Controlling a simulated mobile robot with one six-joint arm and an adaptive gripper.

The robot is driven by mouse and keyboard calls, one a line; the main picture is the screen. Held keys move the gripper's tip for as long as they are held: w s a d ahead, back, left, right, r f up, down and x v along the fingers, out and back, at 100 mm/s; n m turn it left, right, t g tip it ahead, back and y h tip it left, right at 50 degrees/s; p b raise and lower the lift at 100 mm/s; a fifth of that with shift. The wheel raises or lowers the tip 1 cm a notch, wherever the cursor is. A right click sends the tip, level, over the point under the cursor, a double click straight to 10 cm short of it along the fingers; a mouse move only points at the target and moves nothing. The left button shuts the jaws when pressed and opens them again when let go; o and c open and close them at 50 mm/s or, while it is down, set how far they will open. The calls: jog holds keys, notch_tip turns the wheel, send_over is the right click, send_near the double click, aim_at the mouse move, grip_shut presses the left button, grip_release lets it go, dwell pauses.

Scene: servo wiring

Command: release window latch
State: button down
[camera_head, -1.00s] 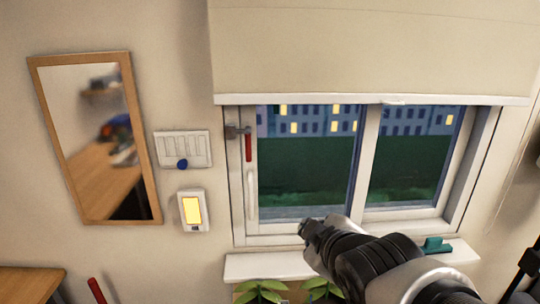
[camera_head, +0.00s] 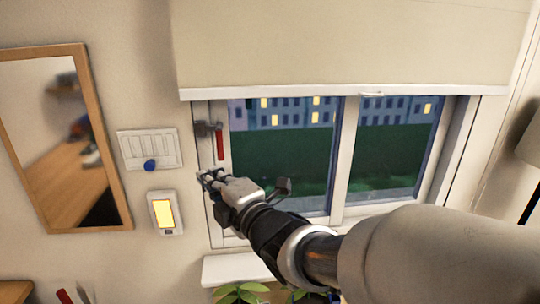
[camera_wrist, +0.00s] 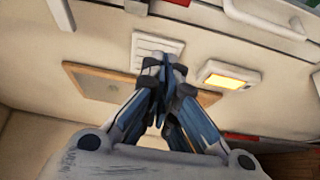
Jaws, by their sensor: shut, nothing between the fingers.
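The window latch (camera_head: 220,145) has a red lever hanging straight down, below a grey metal bracket (camera_head: 207,129), on the left side of the window frame in the head view. My gripper (camera_head: 205,178) is just below and a little left of the lever, in front of the left window frame. A gap shows between gripper and lever in the picture; the depth between them is hard to judge. In the wrist view my gripper (camera_wrist: 165,68) has its fingers together and empty. My gripper and wrist hide much of the lower left frame. I cannot identify the latch in the wrist view.
A white blind (camera_head: 350,45) covers the window's top. Left of the window are a white switch panel (camera_head: 150,150) with a blue knob, a yellow-lit switch (camera_head: 164,213) and a wood-framed mirror (camera_head: 92,135). A sill (camera_head: 238,267) and plants (camera_head: 240,292) are below.

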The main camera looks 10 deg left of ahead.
aim_at(220, 141)
jog(key=x, duration=1)
jog(key=d, duration=0.1)
jog(key=w+d, duration=0.1)
jog(key=d, duration=0.1)
jog(key=shift+w+d+f, duration=0.1)
jog(key=shift+w+d, duration=0.25)
jog(key=shift+w, duration=0.05)
